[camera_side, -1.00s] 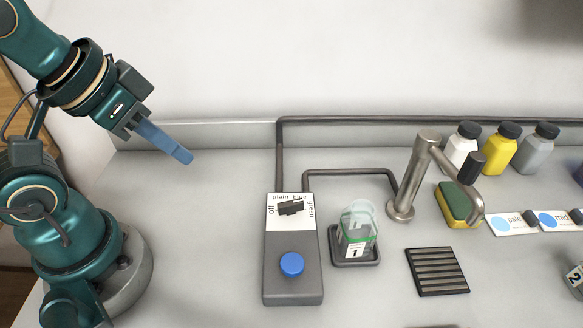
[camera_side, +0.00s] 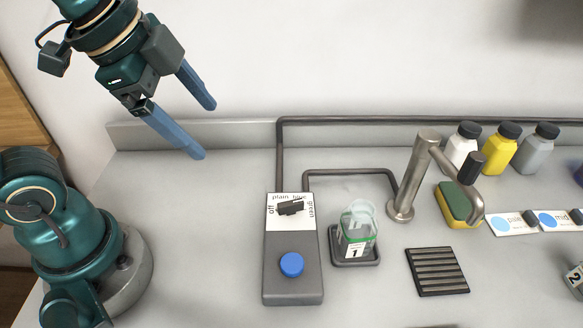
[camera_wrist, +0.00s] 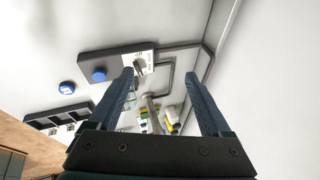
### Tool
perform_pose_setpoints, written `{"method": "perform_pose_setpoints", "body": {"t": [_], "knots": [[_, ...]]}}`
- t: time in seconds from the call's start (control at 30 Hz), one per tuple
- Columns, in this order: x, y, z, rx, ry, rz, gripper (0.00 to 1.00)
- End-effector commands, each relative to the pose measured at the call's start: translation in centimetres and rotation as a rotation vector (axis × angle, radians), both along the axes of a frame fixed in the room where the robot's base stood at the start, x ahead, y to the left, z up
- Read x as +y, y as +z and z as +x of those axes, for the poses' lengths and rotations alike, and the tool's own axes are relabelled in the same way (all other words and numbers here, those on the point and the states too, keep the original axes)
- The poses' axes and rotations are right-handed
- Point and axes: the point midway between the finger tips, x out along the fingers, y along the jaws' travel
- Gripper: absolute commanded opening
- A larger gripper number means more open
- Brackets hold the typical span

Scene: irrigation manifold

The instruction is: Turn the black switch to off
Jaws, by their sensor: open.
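The black switch (camera_side: 290,207) sits on the white label plate at the top of a grey control box (camera_side: 292,285). The label around it reads "off" at left, "plain" and "blue" along the top, "green" at right. The switch is a bar lying nearly crosswise, slightly tilted; which word it points to I cannot tell. My gripper (camera_side: 208,130) is open and empty, high to the upper left of the box. In the wrist view my gripper's fingers (camera_wrist: 160,85) are apart, and the switch (camera_wrist: 140,64) shows small beyond the left finger.
A blue button (camera_side: 291,264) is on the lower box. A glass jar marked 1 (camera_side: 355,240) stands on a dark tray right of it, near a metal tap (camera_side: 412,180). Dark pipes (camera_side: 280,155) run behind. Bottles, a sponge (camera_side: 458,203) and a slotted grate (camera_side: 437,271) are further right.

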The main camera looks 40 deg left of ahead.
Motion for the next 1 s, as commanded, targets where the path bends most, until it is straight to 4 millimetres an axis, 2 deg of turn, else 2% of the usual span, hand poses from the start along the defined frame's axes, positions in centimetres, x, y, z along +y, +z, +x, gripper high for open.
{"method": "perform_pose_setpoints", "body": {"t": [0.1, 0.27, 0.4, 0.5, 0.7, 1.0], "knots": [[-1.2, 0.1, 2.3, 0.062, -0.298, 0.112, 0.82], [-3.2, -0.9, 5.1, 0.137, -0.66, 0.222, 0.82], [-5.2, -2.9, 7.1, 0.206, -0.924, 0.279, 0.82], [-6.6, -4.7, 8.0, 0.254, -1.058, 0.296, 0.82], [-8.5, -8.0, 8.4, 0.338, -1.148, 0.288, 0.82], [-9.0, -11.0, 7.8, 0.38, -1.171, 0.281, 0.82]]}}
